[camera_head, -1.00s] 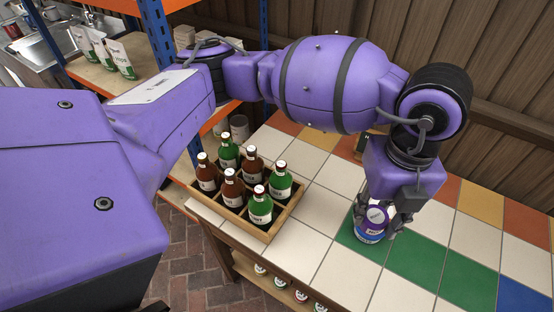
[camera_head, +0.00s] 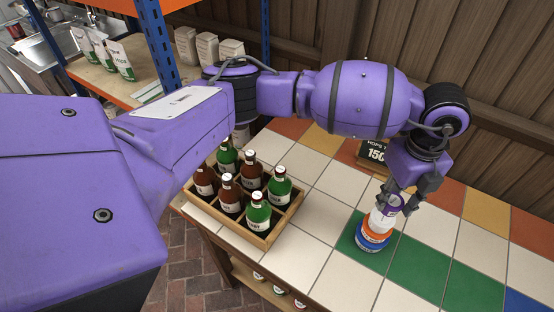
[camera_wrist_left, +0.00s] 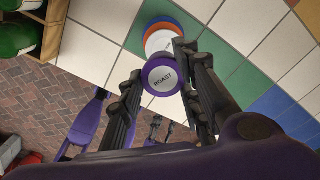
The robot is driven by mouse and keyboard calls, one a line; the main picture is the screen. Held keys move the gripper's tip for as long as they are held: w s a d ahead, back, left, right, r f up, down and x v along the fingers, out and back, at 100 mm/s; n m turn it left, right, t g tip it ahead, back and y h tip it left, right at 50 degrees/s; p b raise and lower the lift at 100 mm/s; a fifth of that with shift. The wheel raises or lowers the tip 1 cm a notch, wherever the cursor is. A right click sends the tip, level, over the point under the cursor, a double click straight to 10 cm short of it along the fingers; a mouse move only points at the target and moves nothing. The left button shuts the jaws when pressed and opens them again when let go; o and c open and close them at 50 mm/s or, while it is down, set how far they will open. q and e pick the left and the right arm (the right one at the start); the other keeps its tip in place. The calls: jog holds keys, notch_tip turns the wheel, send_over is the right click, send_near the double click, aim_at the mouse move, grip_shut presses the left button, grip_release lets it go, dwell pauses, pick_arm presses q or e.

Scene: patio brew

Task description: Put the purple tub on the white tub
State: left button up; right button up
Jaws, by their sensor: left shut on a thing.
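The purple tub (camera_head: 392,203), with a pale lid reading ROAST in the wrist view (camera_wrist_left: 163,77), is between the fingers of my left gripper (camera_head: 404,199), which is shut on it. The white tub (camera_head: 381,219) sits at the top of a stack, on an orange tub (camera_head: 375,232) and a blue tub (camera_head: 372,243), on a green tile. The purple tub is over the white tub and a little right of it in the head view; I cannot tell whether they touch. Part of my right gripper (camera_wrist_left: 162,129) seems to show small and dark in the wrist view, its opening unclear.
A wooden crate (camera_head: 284,222) of brown and green bottles stands left on the tiled counter. A dark price sign (camera_head: 372,155) stands behind the arm. Shelves with bags (camera_head: 112,55) are at upper left. The tiles right of the stack are clear.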

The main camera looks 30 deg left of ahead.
aim_at(392, 200)
pick_arm(q)
jog(key=shift+w+f, duration=0.35)
jog(key=shift+f, duration=1.85)
pick_arm(e)
jog(key=shift+s+d+f, duration=0.15)
jog(key=shift+s, duration=0.1)
pick_arm(q)
jog(key=shift+f, duration=0.1)
jog(key=o, duration=1.1)
jog(key=shift+w, duration=0.1)
jog(key=shift+o, duration=0.2)
pick_arm(e)
jog(key=shift+s+f, duration=0.1)
